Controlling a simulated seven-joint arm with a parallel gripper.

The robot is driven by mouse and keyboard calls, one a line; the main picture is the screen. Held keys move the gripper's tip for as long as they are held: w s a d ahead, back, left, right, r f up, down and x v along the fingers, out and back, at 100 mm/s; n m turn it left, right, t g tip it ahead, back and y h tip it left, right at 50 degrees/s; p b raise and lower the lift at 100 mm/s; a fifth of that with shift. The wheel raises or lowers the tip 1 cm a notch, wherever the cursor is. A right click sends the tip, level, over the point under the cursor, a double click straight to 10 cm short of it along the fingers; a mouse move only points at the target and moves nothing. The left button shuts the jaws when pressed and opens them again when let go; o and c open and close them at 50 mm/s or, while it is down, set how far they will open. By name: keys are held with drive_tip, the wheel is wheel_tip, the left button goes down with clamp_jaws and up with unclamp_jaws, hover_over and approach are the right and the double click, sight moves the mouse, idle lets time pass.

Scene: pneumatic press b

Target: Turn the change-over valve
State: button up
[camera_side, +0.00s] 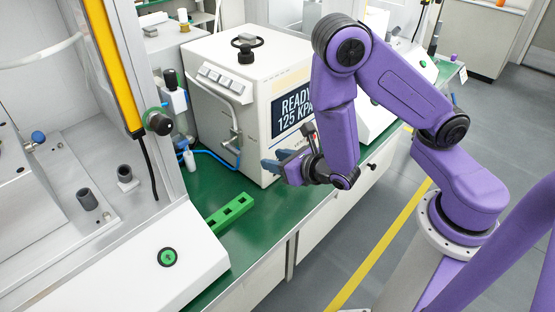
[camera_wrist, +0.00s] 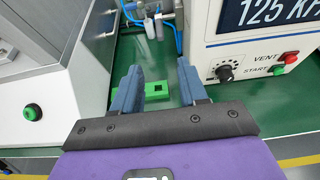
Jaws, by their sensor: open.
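My gripper (camera_side: 277,160) is open and empty in front of the white box's display side. In the wrist view its two blue fingers (camera_wrist: 158,82) stand apart above the green bench. I cannot tell for sure which fitting is the change-over valve. A white unit with a black top (camera_side: 173,92) is mounted by the press post, left of the white box (camera_side: 212,110). A metal fitting with a lever (camera_side: 235,138) sits on the box's left side. Metal fittings with blue tubing (camera_wrist: 168,12) show at the top of the wrist view, beyond the fingers.
A green block with square holes (camera_side: 230,212) lies on the bench below the fingers. The box front has a black knob (camera_wrist: 224,72), a red VENT button (camera_wrist: 291,57) and a green START button (camera_wrist: 278,70). The press housing (camera_side: 150,255) stands left.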

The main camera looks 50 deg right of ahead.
drive_tip(key=shift+o, duration=0.2)
drive_tip(key=n+t+h, duration=0.3)
drive_tip(key=n+h, duration=0.4)
drive_tip(key=n, duration=0.6)
approach(231, 146)
drive_tip(key=x, duration=1)
drive_tip(key=shift+w+d+f, duration=0.15)
drive_tip(key=shift+d+f, duration=0.15)
drive_tip(key=shift+f, duration=0.1)
clamp_jaws()
